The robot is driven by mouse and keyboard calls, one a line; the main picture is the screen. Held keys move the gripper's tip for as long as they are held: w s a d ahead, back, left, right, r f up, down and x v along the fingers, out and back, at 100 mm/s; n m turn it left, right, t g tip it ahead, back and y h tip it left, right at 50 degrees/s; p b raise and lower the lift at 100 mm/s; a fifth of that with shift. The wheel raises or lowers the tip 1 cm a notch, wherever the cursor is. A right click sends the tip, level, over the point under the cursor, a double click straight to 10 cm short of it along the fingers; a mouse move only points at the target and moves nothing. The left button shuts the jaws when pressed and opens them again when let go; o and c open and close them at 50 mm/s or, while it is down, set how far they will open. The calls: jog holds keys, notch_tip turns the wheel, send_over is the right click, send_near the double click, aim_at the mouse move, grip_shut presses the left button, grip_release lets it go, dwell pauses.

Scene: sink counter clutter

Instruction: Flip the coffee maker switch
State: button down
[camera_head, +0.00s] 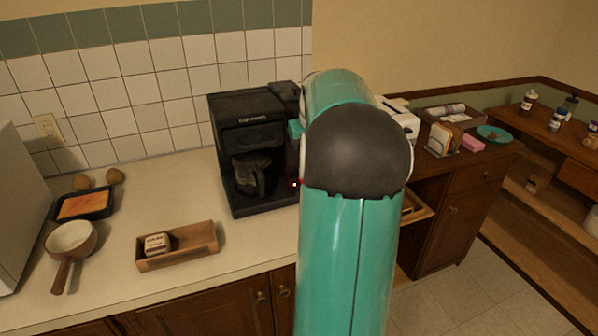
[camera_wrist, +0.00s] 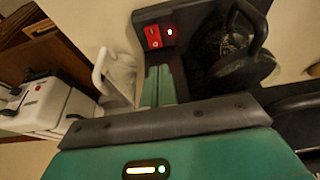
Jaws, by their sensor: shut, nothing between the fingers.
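The black coffee maker (camera_head: 240,122) stands on the counter against the tiled wall, with its glass carafe (camera_head: 248,174) in place. In the wrist view its black base (camera_wrist: 198,14) carries a red switch panel (camera_wrist: 153,38) with a small glowing light beside it. The carafe's black handle (camera_wrist: 262,32) is to the right. My gripper (camera_wrist: 158,70) is shut and empty, its green fingers together with their tips just below the red switch in the picture. I cannot tell whether they touch it. In the head view my arm hides most of the gripper and the coffee maker's right side.
A white toaster (camera_wrist: 45,104) is left of my gripper in the wrist view. A wooden tray (camera_head: 207,240), a pan (camera_head: 72,240) and a dark baking dish (camera_head: 96,212) sit on the counter left of the coffee maker. The counter directly before the coffee maker is clear.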

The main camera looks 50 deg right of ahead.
jog(key=shift+s+d, duration=0.1)
jog(key=shift+s, duration=0.05)
jog(key=x, duration=1)
jog(key=shift+f, duration=0.15)
dwell(0.5)
jog(key=shift+s+a, duration=0.4)
jog(key=shift+s, duration=0.2)
